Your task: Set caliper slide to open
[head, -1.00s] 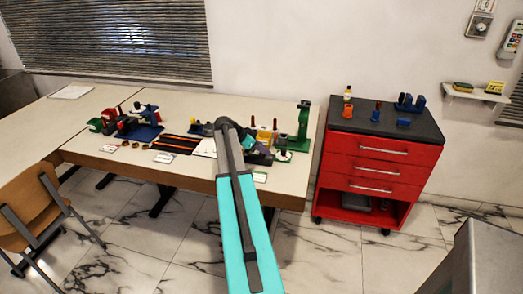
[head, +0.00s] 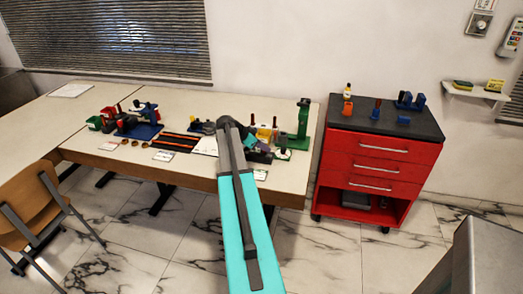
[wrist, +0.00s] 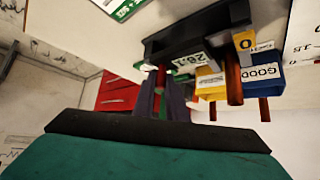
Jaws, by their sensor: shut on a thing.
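In the wrist view the caliper gauge is a black bracket-shaped block (wrist: 193,32) with a white label reading about 28.1. A short red handle (wrist: 161,76), which looks like the caliper slide's, projects from it. My gripper (wrist: 162,92) has purple fingers closed around this handle, and the fingers hide part of it. In the head view my gripper (head: 248,143) is small and partly behind my forearm, at the table's front right. The caliper is mostly hidden there, so the slide's setting cannot be read.
Beside the caliper are yellow and blue bins (wrist: 258,75) with brown-red pegs, one labelled GOOD. A green stand (head: 303,122) rises at the table's right end. A red drawer cabinet (head: 375,160) stands right of the table (head: 90,155). A wooden chair (head: 35,205) is at left.

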